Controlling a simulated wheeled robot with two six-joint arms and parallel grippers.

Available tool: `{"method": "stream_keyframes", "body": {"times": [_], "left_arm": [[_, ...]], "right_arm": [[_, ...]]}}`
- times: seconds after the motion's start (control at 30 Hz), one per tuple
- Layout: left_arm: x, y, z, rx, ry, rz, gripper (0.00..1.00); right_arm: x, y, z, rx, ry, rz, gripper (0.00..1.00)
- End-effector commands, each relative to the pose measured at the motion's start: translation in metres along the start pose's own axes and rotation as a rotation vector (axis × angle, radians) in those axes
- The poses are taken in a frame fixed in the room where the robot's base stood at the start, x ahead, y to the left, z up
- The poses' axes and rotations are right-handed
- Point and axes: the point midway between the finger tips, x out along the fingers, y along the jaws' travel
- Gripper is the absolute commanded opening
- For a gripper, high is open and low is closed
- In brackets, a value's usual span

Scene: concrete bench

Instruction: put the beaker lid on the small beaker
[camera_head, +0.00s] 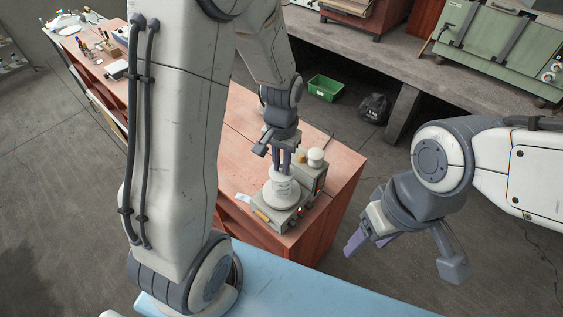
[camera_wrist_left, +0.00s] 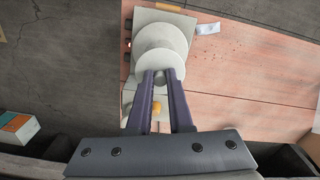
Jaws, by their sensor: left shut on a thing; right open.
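My left gripper (camera_head: 285,163) points down over a hotplate (camera_head: 264,213) and is shut on the small knob of a pale round beaker lid (camera_wrist_left: 149,62). In the left wrist view the knob sits between the two purple fingers (camera_wrist_left: 161,80). A pale, round stack is directly beneath the lid, over the hotplate's round top (camera_head: 277,194); the lid hides most of it. I cannot clearly make out the small beaker or tell whether the lid touches it. My right gripper (camera_head: 370,241) is open and empty, far to the right, off the bench.
A box-shaped device (camera_head: 313,177) with a pale round top stands close behind the hotplate. A small white paper (camera_wrist_left: 208,28) lies beside it on the reddish bench (camera_head: 238,120). A blue surface (camera_head: 270,285) is in front. A green crate (camera_head: 326,88) is on the floor.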

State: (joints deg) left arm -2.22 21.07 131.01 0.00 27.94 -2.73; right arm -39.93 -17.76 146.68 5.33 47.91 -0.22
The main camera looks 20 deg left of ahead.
Motion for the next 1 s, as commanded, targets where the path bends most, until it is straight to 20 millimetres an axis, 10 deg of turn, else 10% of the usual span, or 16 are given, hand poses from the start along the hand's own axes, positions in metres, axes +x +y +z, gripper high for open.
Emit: {"method": "stream_keyframes", "body": {"times": [0.7, 0.73, 0.8, 1.0], "left_arm": [[0.0048, 0.0000, -0.0001, 0.000, 0.000, 0.000, 0.00], [0.0047, 0.0000, -0.0001, 0.000, 0.000, 0.000, 0.30], [0.0047, 0.0000, -0.0001, 0.000, 0.001, 0.000, 0.54], [0.0046, 0.0000, -0.0001, 0.000, 0.001, 0.000, 0.54]], "right_arm": [[0.0019, 0.0001, 0.0001, 0.000, 0.000, 0.000, 0.61], [0.0019, 0.0001, 0.0001, 0.000, 0.000, 0.000, 0.61], [0.0019, 0.0001, 0.0001, 0.000, 0.000, 0.000, 0.61], [0.0019, 0.0001, 0.0001, 0.000, 0.000, 0.000, 0.61]]}}
